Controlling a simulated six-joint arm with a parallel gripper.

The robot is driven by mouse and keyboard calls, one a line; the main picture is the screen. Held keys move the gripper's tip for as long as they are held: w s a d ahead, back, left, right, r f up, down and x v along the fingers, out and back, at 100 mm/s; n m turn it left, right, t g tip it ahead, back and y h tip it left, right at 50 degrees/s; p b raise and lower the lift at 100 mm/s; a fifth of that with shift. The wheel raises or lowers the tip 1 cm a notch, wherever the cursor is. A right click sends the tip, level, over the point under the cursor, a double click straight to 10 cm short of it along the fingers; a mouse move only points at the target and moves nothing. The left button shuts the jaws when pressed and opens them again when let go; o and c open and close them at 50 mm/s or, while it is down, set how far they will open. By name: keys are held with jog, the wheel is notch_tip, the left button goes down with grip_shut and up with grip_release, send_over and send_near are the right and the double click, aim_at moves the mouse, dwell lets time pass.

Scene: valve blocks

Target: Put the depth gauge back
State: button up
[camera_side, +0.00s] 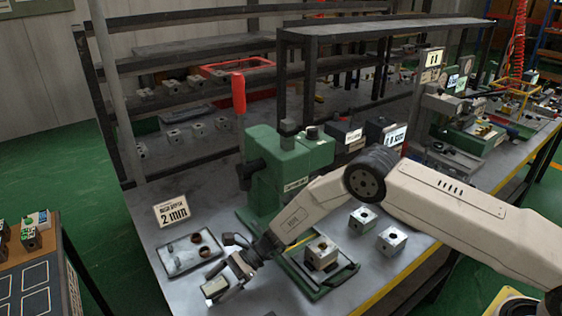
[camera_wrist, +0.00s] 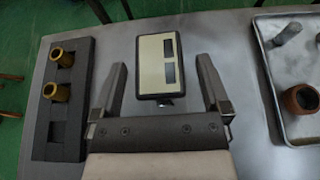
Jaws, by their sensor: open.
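My gripper (camera_wrist: 162,64) is open, with one finger on each side of the gauge. Gaps show between the fingers and the gauge in the wrist view. In the side view my gripper (camera_side: 224,275) is low over the bench at the gauge; whether it touches the bench is unclear.
A dark slotted rack (camera_wrist: 73,135) with two brass cylinders and empty slots lies left of my gripper. A metal tray (camera_wrist: 282,75) with a brown cup is on the right. A green press (camera_side: 280,175), a "2 mm" sign (camera_side: 172,212) and metal blocks (camera_side: 391,241) stand nearby.

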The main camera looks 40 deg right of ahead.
jog(key=v, duration=1)
jog(key=shift+d, duration=0.2)
jog(key=s+d+r+n+t+h, duration=0.1)
jog(key=s+d+r+n+h, duration=0.5)
jog(key=s+d+n, duration=0.3)
jog(key=s+d+r+n+t+h, duration=0.1)
jog(key=s+d+r+n+h, duration=0.6)
jog(key=s+d+n, duration=0.2)
jog(key=s+d, duration=0.2)
jog(key=s, duration=0.2)
jog(key=shift+s+r+t, duration=0.2)
jog(key=shift+r+t, duration=0.1)
jog(key=shift+r, duration=0.1)
